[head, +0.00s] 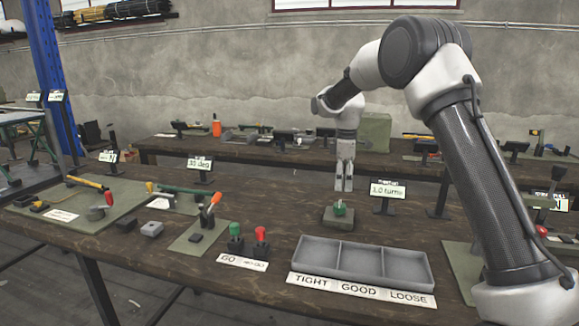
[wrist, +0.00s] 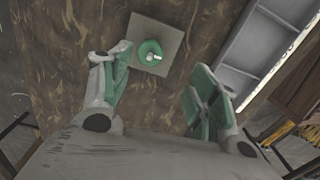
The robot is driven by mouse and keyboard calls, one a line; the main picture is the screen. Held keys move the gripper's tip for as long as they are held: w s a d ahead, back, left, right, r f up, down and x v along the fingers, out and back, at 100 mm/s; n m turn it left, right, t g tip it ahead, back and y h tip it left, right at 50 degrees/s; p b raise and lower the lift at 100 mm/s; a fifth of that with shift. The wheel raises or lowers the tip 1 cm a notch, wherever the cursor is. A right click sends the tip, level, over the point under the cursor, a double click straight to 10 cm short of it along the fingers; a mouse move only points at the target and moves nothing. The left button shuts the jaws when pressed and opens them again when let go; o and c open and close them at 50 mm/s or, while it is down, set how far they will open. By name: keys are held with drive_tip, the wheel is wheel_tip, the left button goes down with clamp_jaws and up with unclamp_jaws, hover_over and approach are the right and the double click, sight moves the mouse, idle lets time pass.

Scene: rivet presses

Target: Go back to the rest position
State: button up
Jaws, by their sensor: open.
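My gripper (head: 344,188) hangs pointing down over the wooden table in the head view. Its two fingers are apart with nothing between them; it also shows open in the wrist view (wrist: 160,92). A green knob (head: 339,208) on a small grey-green base plate (head: 338,221) stands just below and in front of the fingertips in the head view. In the wrist view the green knob (wrist: 151,52) with a small white mark sits on its square plate (wrist: 168,36), beyond the fingertips and apart from them.
A grey three-part tray (head: 362,264) labelled TIGHT, GOOD, LOOSE is at the table's front. A small display (head: 388,189) stands right of my gripper. A green (head: 235,231) and a red button (head: 261,235), and lever presses (head: 100,207), lie to the left. A second bench stands behind.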

drive_tip(key=s+d+r+m+t, duration=0.1)
drive_tip(key=s+d+r+m, duration=0.2)
drive_tip(key=s, duration=1.1)
drive_tip(key=s+d+r+m+t, duration=0.2)
drive_tip(key=s+d+r+m, duration=0.2)
drive_tip(key=s, duration=1)
drive_tip(key=s+d+r+m+t, duration=0.1)
drive_tip(key=s+d+r+m, duration=0.3)
drive_tip(key=s, duration=1)
drive_tip(key=d+m, duration=0.3)
drive_tip(key=m, duration=0.1)
drive_tip(key=shift+s+d+r+t, duration=0.2)
drive_tip(key=shift+s+d+t, duration=0.05)
drive_tip(key=shift+d+t, duration=0.15)
